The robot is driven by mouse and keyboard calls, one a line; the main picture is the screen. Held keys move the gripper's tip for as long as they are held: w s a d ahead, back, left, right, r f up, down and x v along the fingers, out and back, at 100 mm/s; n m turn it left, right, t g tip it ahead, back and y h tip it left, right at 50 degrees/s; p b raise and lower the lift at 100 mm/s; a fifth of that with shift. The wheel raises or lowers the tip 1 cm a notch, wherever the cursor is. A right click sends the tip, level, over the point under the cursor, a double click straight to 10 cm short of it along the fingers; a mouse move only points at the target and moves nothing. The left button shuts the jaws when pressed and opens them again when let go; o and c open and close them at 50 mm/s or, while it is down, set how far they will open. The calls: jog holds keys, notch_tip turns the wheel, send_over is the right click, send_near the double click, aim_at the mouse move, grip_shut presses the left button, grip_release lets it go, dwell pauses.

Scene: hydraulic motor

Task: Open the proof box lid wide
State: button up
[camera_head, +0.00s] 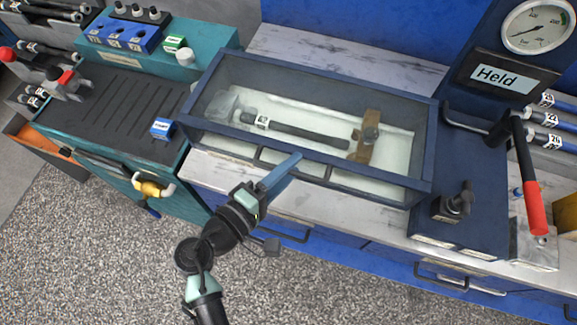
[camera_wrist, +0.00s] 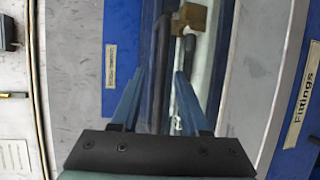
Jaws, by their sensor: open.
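The proof box (camera_head: 190,125) stands on the bench with a dark blue frame. Its clear lid (camera_head: 300,90) appears shut. A dark handle bar (camera_head: 310,170) runs along the lid's front edge; a dark bar (camera_wrist: 160,75) also shows in the wrist view between my fingers. Inside lie a black hose (camera_head: 300,132) with a white tag and a brass-brown block (camera_head: 365,140). My gripper (camera_head: 292,160) is at the front edge near the handle, open. In the wrist view the blue fingers (camera_wrist: 159,80) stand apart; whether they touch the bar, I cannot tell.
Right of the box stand a gauge (camera_head: 537,26), a "Held" sign (camera_head: 495,77) and a red-handled lever (camera_head: 532,200). Left is a teal bench with a dark ribbed top (camera_head: 110,110) and a blue block (camera_head: 162,128). Blue drawers with handles (camera_head: 285,236) lie below; grey floor is clear in front.

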grip_shut()
dwell(1.4)
